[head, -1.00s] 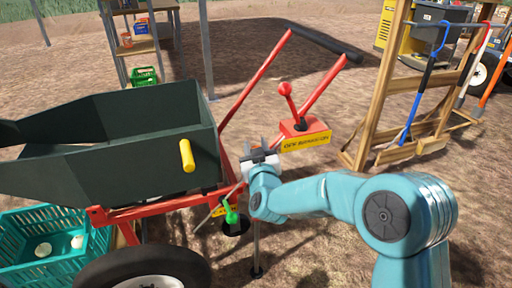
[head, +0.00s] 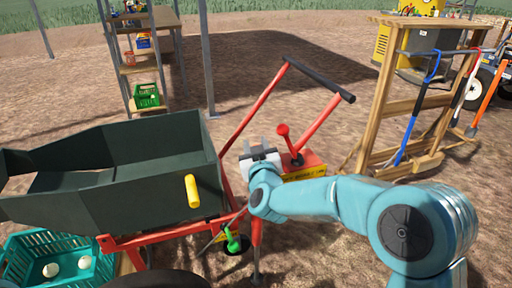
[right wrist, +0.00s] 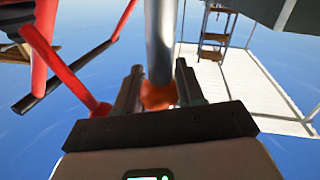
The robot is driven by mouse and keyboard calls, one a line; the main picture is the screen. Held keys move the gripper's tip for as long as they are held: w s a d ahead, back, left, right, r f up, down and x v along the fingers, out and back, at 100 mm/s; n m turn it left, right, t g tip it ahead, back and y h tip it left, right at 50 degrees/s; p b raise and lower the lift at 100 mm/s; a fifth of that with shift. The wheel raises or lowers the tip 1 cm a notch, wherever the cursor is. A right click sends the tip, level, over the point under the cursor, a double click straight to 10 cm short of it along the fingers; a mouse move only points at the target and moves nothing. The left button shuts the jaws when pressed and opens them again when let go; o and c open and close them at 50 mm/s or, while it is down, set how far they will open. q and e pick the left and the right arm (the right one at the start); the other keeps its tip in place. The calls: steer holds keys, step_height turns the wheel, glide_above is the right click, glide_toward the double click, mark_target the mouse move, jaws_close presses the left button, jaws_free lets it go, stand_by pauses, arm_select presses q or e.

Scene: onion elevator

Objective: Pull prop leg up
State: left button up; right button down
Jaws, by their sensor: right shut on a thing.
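My right gripper (head: 262,153) is at the rear of the green cart, beside the red lever box. In the right wrist view its two fingers (right wrist: 158,95) are closed around an orange part at the grey metal post of the prop leg (right wrist: 160,42). In the head view the leg's lower part (head: 256,236) runs straight down below my wrist, reddish above and thin and grey lower down. The gripper and wrist hide its upper part. My left gripper is in neither view.
The dark green cart tub (head: 150,165) with a yellow handle (head: 192,190) is left of my gripper. The red lever box (head: 312,160) is close on the right, with the red push handle (head: 325,80) behind. A green knob (head: 232,240) sits low. A teal crate (head: 100,275) holds pale onions.

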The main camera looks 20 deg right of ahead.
steer(key=c, duration=0.7)
jaws_free()
steer(key=shift+r, duration=0.5)
steer(key=shift+f, duration=0.1)
steer(key=shift+f, duration=0.1)
steer(key=s+a, duration=0.1)
steer(key=s, duration=0.4)
steer(key=s+p, duration=0.1)
steer(key=s, duration=0.4)
steer(key=s+a, duration=0.1)
steer(key=s, duration=0.5)
steer(key=shift+a+p, duration=0.3)
